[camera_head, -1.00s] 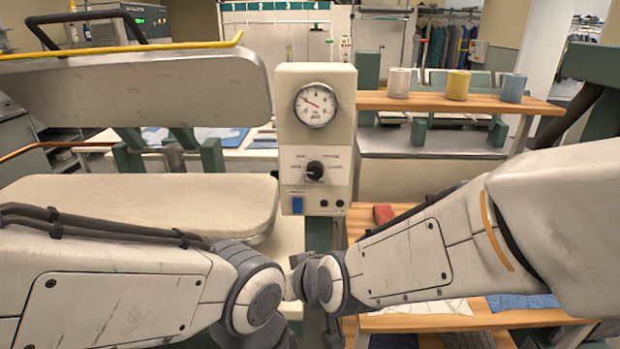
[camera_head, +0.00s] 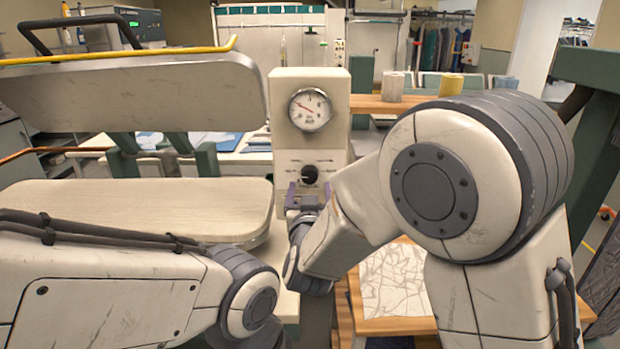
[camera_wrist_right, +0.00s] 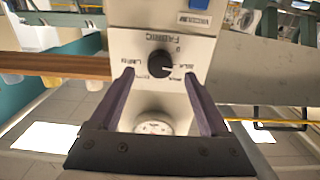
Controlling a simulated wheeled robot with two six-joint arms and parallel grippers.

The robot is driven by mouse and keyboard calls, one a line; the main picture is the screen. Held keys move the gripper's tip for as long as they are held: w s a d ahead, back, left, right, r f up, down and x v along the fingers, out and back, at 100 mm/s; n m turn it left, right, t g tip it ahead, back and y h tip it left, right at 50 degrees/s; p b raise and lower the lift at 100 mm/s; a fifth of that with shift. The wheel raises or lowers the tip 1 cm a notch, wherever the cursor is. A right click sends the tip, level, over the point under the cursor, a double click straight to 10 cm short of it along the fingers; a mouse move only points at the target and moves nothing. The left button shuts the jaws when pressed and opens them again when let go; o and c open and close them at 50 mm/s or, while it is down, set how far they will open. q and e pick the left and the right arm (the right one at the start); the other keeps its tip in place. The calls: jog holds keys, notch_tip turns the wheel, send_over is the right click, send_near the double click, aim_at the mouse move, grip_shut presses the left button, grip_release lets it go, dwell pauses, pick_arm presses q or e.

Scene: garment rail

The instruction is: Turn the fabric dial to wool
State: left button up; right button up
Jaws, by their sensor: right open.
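The fabric dial is a round black knob (camera_head: 309,174) on the front of a cream control box (camera_head: 283,130), below a round gauge (camera_head: 310,109). It also shows in the right wrist view (camera_wrist_right: 161,65), where the panel appears upside down. A pale mark shows on the knob's right side there; the labels around it are too small to read surely. My right gripper (camera_head: 309,190) is open, its purple fingers pointing at the panel just below the knob. In the wrist view the open fingers (camera_wrist_right: 159,76) flank the knob without visible contact. My left gripper is out of view.
A pressing board (camera_head: 130,205) and a raised upper plate (camera_head: 150,88) are left of the box. A wooden shelf (camera_head: 368,105) with thread cones (camera_head: 392,86) is at the right.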

aim_at(309, 178)
jog(key=shift+w+p, duration=0.35)
jog(key=shift+w, duration=1.7)
grip_shut()
jog(key=shift+f+m+b, duration=0.2)
jog(key=shift+m+b, duration=0.2)
jog(key=shift+b, duration=0.4)
jog(key=m+b, duration=0.7)
jog(key=b, duration=0.2)
jog(key=shift+r+m+b, duration=0.15)
jog(key=shift+m+b, duration=1)
jog(key=shift+m, duration=0.25)
grip_release()
